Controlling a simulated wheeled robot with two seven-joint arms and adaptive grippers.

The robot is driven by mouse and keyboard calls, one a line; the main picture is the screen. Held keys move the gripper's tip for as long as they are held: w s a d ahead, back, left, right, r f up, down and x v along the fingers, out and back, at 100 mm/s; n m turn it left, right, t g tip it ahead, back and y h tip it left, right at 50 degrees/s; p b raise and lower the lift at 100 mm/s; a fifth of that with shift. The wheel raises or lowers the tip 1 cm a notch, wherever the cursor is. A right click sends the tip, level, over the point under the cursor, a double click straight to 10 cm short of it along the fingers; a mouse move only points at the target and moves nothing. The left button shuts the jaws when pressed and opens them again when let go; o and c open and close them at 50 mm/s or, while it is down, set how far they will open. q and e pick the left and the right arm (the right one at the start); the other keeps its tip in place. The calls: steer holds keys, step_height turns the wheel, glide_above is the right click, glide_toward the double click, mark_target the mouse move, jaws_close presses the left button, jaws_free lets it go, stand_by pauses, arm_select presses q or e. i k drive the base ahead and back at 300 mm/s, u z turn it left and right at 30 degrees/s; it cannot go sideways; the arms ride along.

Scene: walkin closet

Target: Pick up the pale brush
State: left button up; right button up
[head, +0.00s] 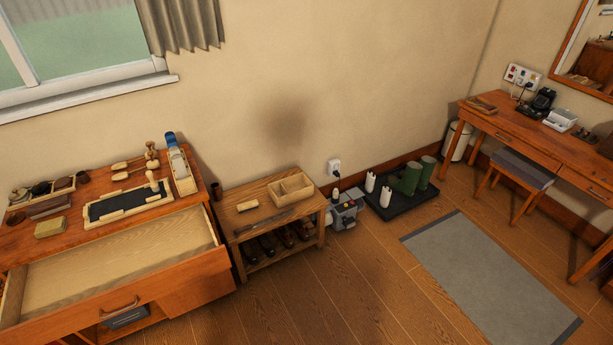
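Two pale, block-like things could be the pale brush, and I cannot tell which is it. One pale block (50,227) lies on the top of the wooden dresser, near its front left. Another pale block (247,205) lies on the low wooden bench, left of a divided box. Several long-handled wooden pieces (128,166) lie at the back of the dresser top; their details are too small to make out. Neither of my grippers is in view.
The dresser's upper drawer (115,268) is pulled out and looks empty. A dark-matted tray (158,197) fills the dresser's middle. The low bench (265,226) bears a divided box (290,187). Open floor lies in front, with a grey rug (490,275) at right.

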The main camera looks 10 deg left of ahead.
mark_target(250, 205)
steer(key=z, duration=0.6)
steer(key=i, duration=2.45)
steer(key=u, duration=0.3)
